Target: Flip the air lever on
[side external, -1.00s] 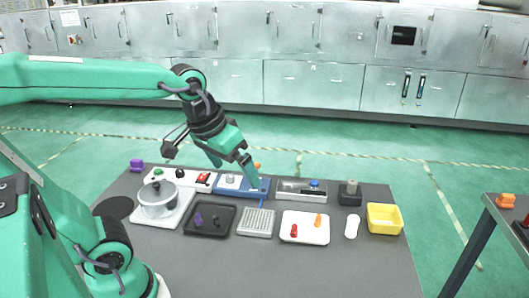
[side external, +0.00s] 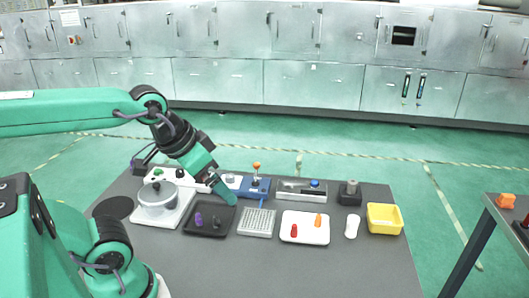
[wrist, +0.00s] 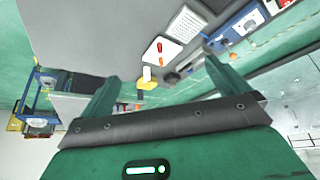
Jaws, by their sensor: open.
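The air lever (side external: 256,168) has an orange knob and stands up from the right end of a blue panel (side external: 232,183) at the back of the table. Its tilt is too small to read for certain. A blue handle or strip hangs at the panel's front right. My gripper (side external: 228,196) is open and empty, left and in front of the lever, over the dark tray's back right, and apart from the lever. In the wrist view, my open gripper (wrist: 163,85) has nothing between its fingers; the blue panel (wrist: 236,28) lies beyond the right finger.
A dark tray (side external: 190,230) with small pieces lies below my gripper. A pot (side external: 158,200), a pale grid block (side external: 257,222), a white tray (side external: 304,240) and a yellow bin (side external: 384,218) stand around. The table's front is clear.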

